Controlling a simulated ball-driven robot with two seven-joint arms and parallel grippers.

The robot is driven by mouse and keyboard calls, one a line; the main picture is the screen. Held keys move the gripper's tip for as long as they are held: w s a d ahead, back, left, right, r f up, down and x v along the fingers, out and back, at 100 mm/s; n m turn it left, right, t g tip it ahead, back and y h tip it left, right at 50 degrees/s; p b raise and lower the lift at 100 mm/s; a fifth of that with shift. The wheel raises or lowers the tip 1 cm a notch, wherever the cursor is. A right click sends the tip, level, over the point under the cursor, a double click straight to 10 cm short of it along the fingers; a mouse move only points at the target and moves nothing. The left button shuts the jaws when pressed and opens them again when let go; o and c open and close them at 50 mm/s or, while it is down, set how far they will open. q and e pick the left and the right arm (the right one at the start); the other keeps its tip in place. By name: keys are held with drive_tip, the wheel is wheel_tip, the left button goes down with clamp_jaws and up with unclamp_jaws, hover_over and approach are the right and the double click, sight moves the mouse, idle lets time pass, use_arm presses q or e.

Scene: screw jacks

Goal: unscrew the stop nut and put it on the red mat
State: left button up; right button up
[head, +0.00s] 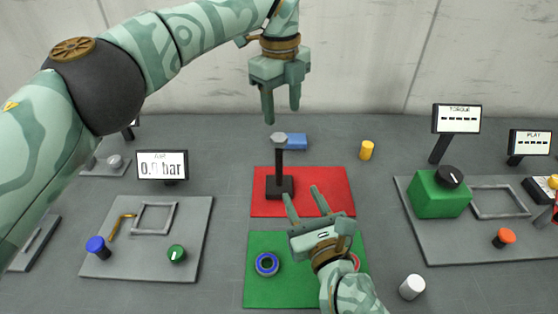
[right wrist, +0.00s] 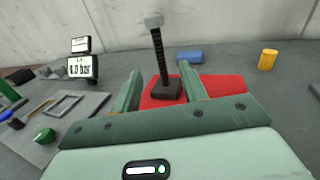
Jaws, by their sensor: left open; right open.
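A screw jack with a black base (head: 280,187) and a dark upright threaded post (head: 279,164) stands on the red mat (head: 325,187). A grey hexagonal piece, which looks like the stop nut (head: 279,138), sits at the top of the post; it also shows in the right wrist view (right wrist: 154,21). My left gripper (head: 281,106) is open and empty, pointing down above the nut and apart from it. My right gripper (head: 303,197) is open and empty in front of the jack; its fingers point towards the base, apart from it.
A green mat (head: 301,290) in front carries a blue ring (head: 266,264) and a red ring (head: 355,261) partly hidden by my right arm. A blue block (head: 296,142) and a yellow cylinder (head: 367,150) stand behind. Grey boards (head: 190,215) with fittings flank both mats.

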sight(280, 157)
drive_tip(key=x, duration=1.6)
drive_tip(key=shift+w+a+f, duration=0.2)
drive_tip(key=shift+a+f, duration=0.05)
clamp_jaws()
